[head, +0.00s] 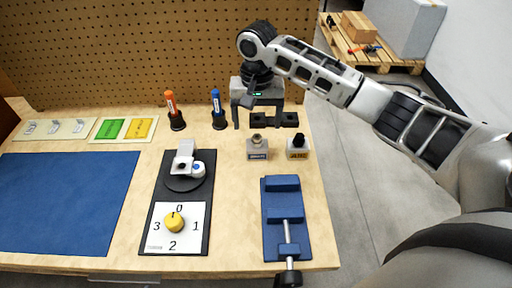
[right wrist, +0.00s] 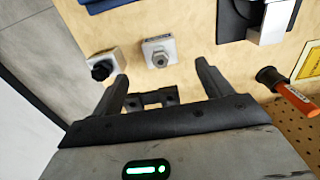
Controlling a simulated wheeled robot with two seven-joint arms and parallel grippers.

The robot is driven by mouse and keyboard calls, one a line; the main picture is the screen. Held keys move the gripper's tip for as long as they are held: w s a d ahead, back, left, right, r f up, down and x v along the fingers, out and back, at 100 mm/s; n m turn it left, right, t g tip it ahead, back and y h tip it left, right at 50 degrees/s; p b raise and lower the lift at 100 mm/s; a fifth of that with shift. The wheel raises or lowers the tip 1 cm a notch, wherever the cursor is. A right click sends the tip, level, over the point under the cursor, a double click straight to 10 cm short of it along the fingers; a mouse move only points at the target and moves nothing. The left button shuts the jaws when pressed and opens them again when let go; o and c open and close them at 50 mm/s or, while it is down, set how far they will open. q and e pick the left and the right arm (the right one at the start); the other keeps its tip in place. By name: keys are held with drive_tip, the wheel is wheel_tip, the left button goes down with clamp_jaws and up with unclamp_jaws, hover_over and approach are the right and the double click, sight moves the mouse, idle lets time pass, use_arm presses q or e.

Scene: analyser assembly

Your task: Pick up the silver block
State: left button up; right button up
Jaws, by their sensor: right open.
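A small silver-grey block (head: 257,153) with a metal fitting on top and a label on its front stands on the wooden table, right of centre in the head view. In the right wrist view the silver block (right wrist: 159,52) lies ahead of the fingertips, roughly in line with the gap between them. My right gripper (head: 258,118) is open and empty, behind the block toward the pegboard and apart from it. Its two dark fingers also show in the right wrist view (right wrist: 162,72). My left gripper is not in view.
A similar block with a black top (head: 298,153) stands close right of the silver one. A black bracket (head: 289,119) lies behind them. A blue vise (head: 284,225) is in front, a blue marker (head: 217,112) to the left. The pegboard (head: 150,60) rises behind.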

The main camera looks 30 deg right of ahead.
sight(257, 136)
drive_tip(key=f, duration=0.8)
drive_tip(key=shift+w+d+f, duration=0.2)
drive_tip(key=shift+f, duration=0.05)
drive_tip(key=shift+r, duration=0.1)
drive_tip(key=c, duration=1.2)
